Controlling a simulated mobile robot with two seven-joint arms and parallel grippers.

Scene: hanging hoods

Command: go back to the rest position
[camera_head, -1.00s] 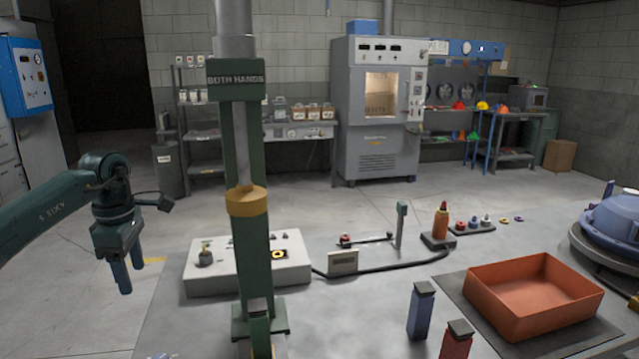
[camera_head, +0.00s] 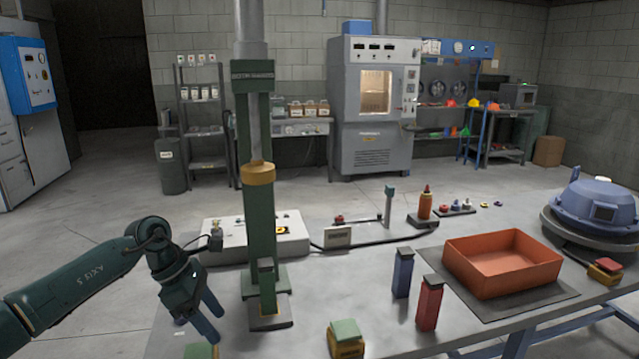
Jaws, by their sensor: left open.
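My left gripper (camera_head: 208,316) hangs at the lower left, its two blue fingers apart and pointing down, with nothing between them. It is over the left end of the grey table (camera_head: 370,325), just left of the green press column (camera_head: 260,215). I cannot tell how high the fingertips are above the table. My right gripper is not in view.
A white control box (camera_head: 285,240) stands behind the column. A blue block (camera_head: 402,274), a red block (camera_head: 429,304), an orange tray (camera_head: 503,265) and a blue domed housing (camera_head: 598,212) stand to the right. A yellow-green block (camera_head: 345,340) is at the front.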

